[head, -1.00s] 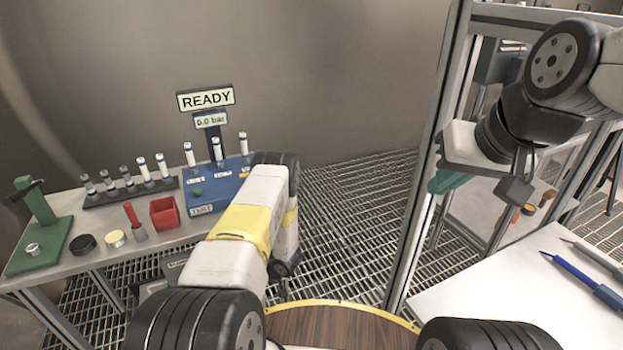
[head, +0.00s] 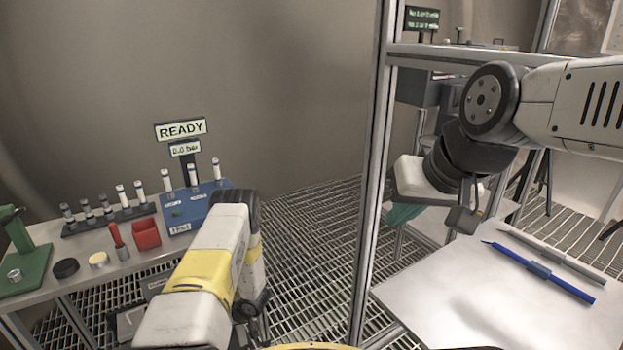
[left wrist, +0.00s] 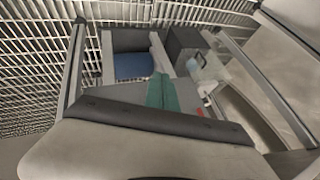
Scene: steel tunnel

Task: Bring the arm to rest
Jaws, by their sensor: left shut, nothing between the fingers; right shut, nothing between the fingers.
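My right arm comes in from the right in the head view. Its gripper (head: 403,215) has teal fingers that hang shut and empty beside a metal frame post, partly covered by the pale wrist housing. My left arm, white with a yellow band, reaches forward at the lower middle of the head view, and its gripper is hidden there. In the left wrist view the left gripper's teal fingers (left wrist: 162,92) are together with nothing between them.
A bench (head: 60,285) at left carries a tube rack (head: 110,220), blue block (head: 195,208), red bin (head: 146,234) and green stand (head: 25,258). A READY sign (head: 181,130) stands behind. A metal post (head: 375,190) and white table (head: 480,300) with pens (head: 540,270) are at right.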

